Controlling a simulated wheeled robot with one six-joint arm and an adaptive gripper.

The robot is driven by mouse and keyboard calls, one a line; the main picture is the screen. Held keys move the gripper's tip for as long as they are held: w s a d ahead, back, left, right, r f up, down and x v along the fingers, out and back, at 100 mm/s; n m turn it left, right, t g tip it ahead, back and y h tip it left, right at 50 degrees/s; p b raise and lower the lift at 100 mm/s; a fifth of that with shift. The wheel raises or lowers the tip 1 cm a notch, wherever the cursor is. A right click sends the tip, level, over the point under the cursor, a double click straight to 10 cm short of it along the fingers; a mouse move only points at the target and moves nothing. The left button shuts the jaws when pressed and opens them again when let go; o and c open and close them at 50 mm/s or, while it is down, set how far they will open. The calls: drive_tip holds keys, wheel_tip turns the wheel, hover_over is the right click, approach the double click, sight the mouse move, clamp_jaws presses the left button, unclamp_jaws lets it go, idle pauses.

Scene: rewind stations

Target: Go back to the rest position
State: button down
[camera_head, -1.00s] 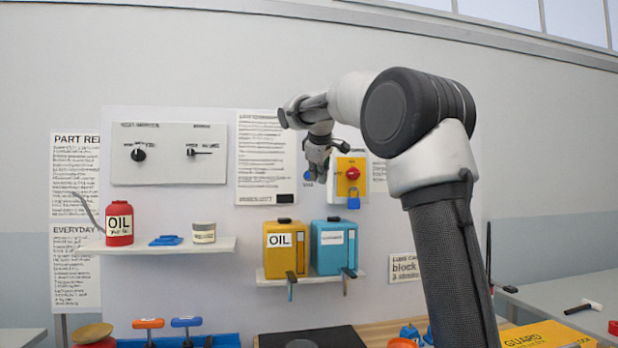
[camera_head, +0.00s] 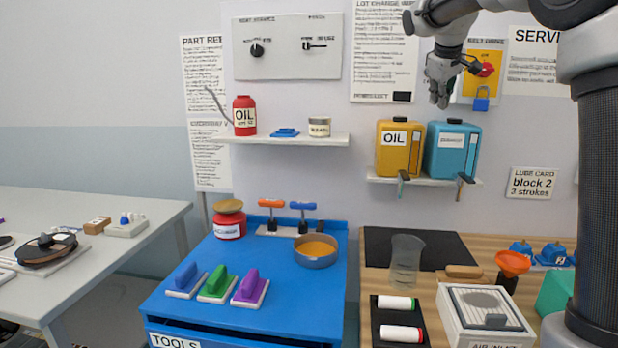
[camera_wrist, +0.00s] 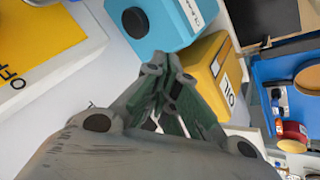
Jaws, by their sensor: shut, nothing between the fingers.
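My gripper (camera_head: 440,92) hangs from my arm at the upper right of the head view, in front of the back panel. It points down, above the yellow oil can (camera_head: 399,148) and the blue can (camera_head: 452,150) on the small shelf. In the wrist view my gripper's fingers (camera_wrist: 165,62) are together with nothing between them. The blue can (camera_wrist: 158,18) and the yellow can (camera_wrist: 212,65) lie beyond the fingertips there. My arm is raised, bent over at the top right.
A blue padlock (camera_head: 481,104) hangs on the yellow switch plate by my gripper. A shelf (camera_head: 300,140) holds a red oil bottle (camera_head: 244,116). Below are a blue tool bench (camera_head: 330,285) and a wooden worktop (camera_head: 440,290) with a clear beaker (camera_head: 406,262). A grey table (camera_head: 120,208) stands left.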

drive_tip(key=s+a+f+m+y, duration=0.1)
drive_tip(key=s+f, duration=0.5)
drive_tip(key=s, duration=0.7)
drive_tip(key=s+a+f+m+g+y, duration=0.1)
drive_tip(key=s+f, duration=0.6)
drive_tip(key=s, duration=0.7)
drive_tip(key=s+a+f+m+g, duration=0.1)
drive_tip(key=s+f+m, duration=0.2)
drive_tip(key=s+f, duration=0.4)
drive_tip(key=shift+s+f+y, duration=0.25)
drive_tip(key=shift+s+y, duration=0.15)
drive_tip(key=shift+s, duration=3.2)
